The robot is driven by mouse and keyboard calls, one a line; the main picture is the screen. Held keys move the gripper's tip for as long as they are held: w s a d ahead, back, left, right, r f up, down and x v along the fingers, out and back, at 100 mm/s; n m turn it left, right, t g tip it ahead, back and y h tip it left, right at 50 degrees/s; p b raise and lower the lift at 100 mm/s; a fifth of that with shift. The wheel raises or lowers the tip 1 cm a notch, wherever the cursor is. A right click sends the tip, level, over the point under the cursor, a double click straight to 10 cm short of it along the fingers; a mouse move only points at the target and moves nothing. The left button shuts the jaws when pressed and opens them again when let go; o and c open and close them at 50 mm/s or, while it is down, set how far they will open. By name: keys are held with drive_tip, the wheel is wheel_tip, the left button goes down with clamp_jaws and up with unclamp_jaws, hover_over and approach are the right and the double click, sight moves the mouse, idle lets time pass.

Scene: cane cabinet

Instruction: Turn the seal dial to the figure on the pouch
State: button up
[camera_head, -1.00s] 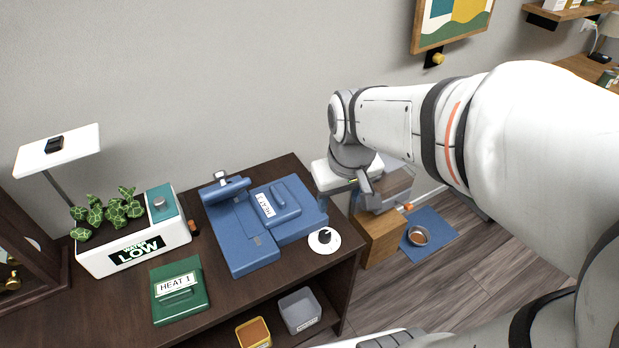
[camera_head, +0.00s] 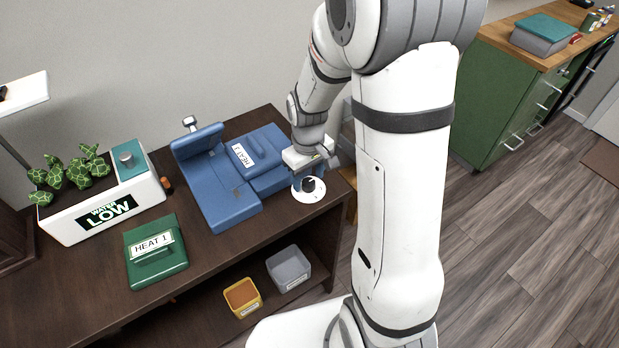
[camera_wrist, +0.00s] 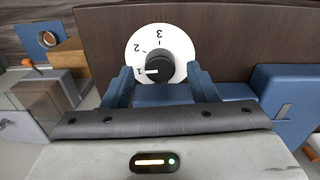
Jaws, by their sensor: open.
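The seal dial (camera_head: 317,192) is a white disc with a black knob at the right front of the blue sealer (camera_head: 228,207). In the wrist view the dial (camera_wrist: 132,42) shows 1, 2 and 3, and the white mark on its knob (camera_wrist: 158,67) points at 1. My gripper (camera_head: 308,174) is open at the dial; in the wrist view its blue fingers (camera_wrist: 161,82) stand either side of the knob, and contact is unclear. A blue pouch-like piece (camera_head: 268,148) on the sealer carries a HEAT label with an unclear figure. A green piece (camera_head: 160,270) reads HEAT 1.
A planter (camera_head: 120,208) marked WATER LOW stands at the left of the dark cabinet top (camera_head: 85,285). A yellow bin (camera_head: 256,308) and a grey bin (camera_head: 305,280) sit on the shelf below. A green cabinet (camera_head: 500,110) stands at the far right.

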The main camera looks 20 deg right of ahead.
sight(308, 182)
drive_tip(key=shift+f, duration=0.75)
drive_tip(key=c, duration=1)
drive_tip(key=shift+o, duration=0.2)
drive_tip(key=shift+m+b, duration=0.5)
drive_tip(key=shift+m, duration=1.9)
drive_tip(key=o, duration=1)
drive_tip(key=shift+c, duration=0.2)
drive_tip(key=shift+r, duration=3.95)
